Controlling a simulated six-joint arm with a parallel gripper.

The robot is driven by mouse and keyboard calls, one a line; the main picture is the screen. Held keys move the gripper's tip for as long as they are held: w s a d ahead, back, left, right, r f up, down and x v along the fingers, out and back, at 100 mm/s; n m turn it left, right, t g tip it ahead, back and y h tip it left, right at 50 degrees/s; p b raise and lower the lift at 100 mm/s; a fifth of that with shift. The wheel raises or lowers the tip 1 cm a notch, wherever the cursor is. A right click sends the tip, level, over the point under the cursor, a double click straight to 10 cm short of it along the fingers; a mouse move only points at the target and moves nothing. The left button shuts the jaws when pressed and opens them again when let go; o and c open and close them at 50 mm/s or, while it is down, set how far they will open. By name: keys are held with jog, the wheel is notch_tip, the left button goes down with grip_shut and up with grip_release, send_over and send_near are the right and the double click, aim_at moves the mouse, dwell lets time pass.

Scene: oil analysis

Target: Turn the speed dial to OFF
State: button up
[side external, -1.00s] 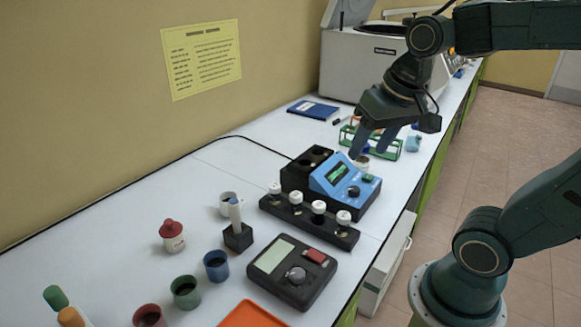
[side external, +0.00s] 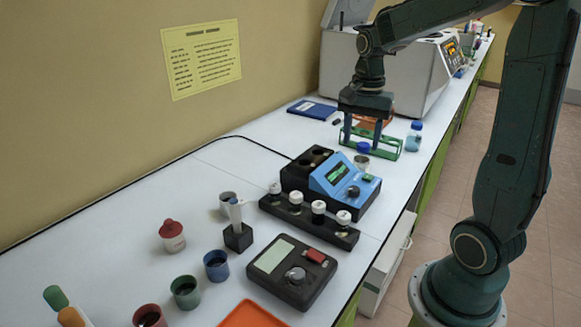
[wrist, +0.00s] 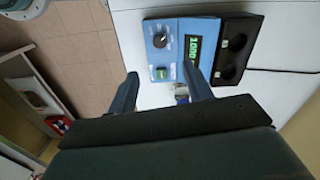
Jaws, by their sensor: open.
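A blue device (side external: 345,180) with a lit green display, a dark round dial (side external: 353,191) and a green button stands on the bench beside a black block. In the wrist view the dial (wrist: 160,41) has a pointer mark and a ring of small marks; its labels are too small to read. My gripper (side external: 362,138) is open and empty, fingers pointing down, beyond the blue device near the green rack.
A green rack (side external: 388,145) and a small metal cup (side external: 361,161) are close to my gripper. A black row of white-capped vials (side external: 309,213) stands in front of the blue device. A black instrument (side external: 291,273) with a grey knob is nearer. A white machine (side external: 411,75) stands behind.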

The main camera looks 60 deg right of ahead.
aim_at(354, 188)
jog(key=shift+f, duration=0.1)
notch_tip(354, 188, down, 14)
jog(key=shift+r, duration=0.2)
dwell(0.6)
jog(key=c, duration=1)
